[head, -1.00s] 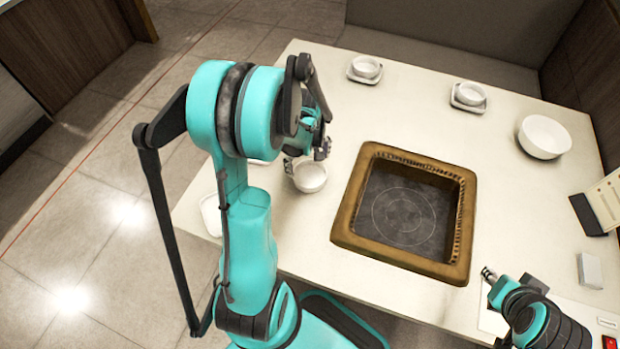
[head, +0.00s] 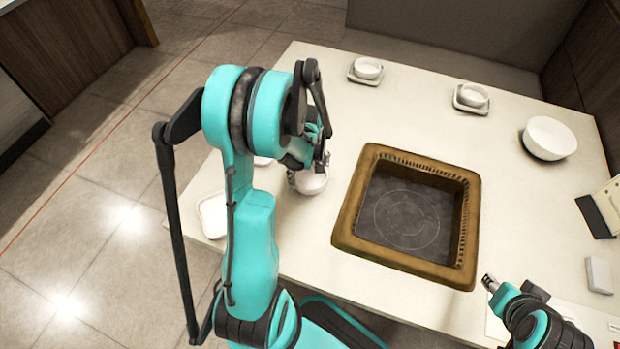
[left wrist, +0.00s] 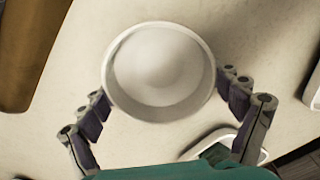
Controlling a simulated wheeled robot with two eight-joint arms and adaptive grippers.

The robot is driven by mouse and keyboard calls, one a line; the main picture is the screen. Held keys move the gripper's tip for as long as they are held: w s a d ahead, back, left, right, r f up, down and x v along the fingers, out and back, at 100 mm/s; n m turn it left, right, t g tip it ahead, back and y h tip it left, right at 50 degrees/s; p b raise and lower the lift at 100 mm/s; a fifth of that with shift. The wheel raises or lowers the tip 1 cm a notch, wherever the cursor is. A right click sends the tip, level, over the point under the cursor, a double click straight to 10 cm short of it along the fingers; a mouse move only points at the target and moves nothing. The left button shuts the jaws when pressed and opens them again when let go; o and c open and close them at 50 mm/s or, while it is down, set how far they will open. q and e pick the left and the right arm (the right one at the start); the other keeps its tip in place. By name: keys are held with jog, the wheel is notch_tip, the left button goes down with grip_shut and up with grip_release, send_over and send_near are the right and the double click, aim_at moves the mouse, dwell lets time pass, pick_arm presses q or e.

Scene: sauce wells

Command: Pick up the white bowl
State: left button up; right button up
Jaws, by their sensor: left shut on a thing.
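The small white bowl (head: 311,184) is at the left part of the table, left of the brown-framed square well. My left gripper (head: 308,168) is shut on it, with fingers on opposite sides of the rim. In the left wrist view the bowl (left wrist: 158,72) is between the two fingers (left wrist: 165,92), open side toward the camera, and looks empty. Whether it still touches the table cannot be told. My right gripper (head: 489,283) is at the lower right, in front of the well; its fingers are too small to read.
The square well (head: 350,218) fills the table's middle. A white dish (head: 212,214) lies by the left edge, partly behind my arm. Two small bowls (head: 367,68) (head: 472,95) on saucers stand at the back. A larger white bowl (head: 549,138) is at the right.

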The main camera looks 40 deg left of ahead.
aim_at(309, 181)
pick_arm(q)
jog(key=shift+r, duration=0.1)
notch_tip(309, 181, up, 5)
jog(key=p, duration=0.2)
jog(key=shift+f+p, duration=0.2)
jog(key=shift+p, duration=0.1)
jog(key=s+d+r+p, duration=0.3)
jog(key=s+d+r, duration=0.3)
jog(key=s+d, duration=0.2)
jog(key=shift+d+r+p, duration=0.15)
jog(key=shift+d+p, duration=0.1)
jog(key=shift+p, duration=0.15)
